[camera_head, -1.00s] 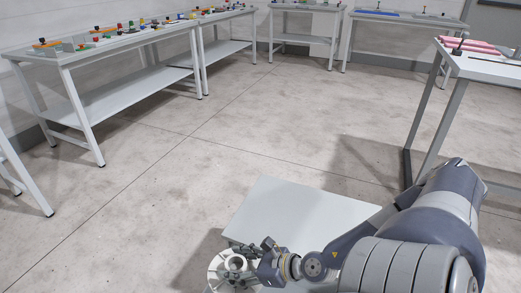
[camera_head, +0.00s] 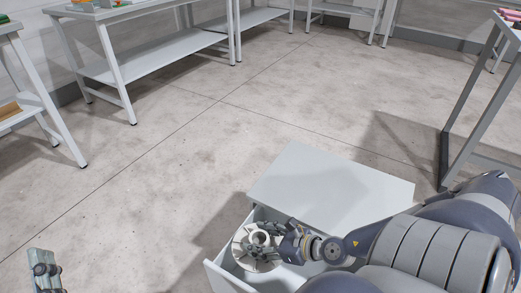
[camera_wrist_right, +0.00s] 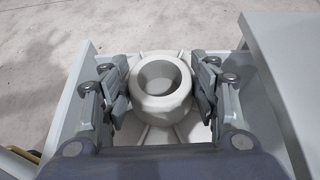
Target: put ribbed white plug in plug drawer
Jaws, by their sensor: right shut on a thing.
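The ribbed white plug (camera_head: 259,244) has a round hollow top and ribs spreading out below it. My right gripper (camera_head: 276,238) is shut on its round top; in the right wrist view the fingers press on both sides of the plug (camera_wrist_right: 161,88). The plug is within the walls of the open drawer (camera_head: 222,277), whose walls (camera_wrist_right: 82,75) also show around it in the wrist view. I cannot tell whether it touches the drawer floor. My left gripper (camera_head: 46,272) shows only partly at the lower left edge; its jaw state is unclear.
The grey cabinet top (camera_head: 325,190) lies directly behind the open drawer. A dark-legged table (camera_head: 462,115) stands at the right. White benches (camera_head: 150,58) line the back and left. The concrete floor between them is clear.

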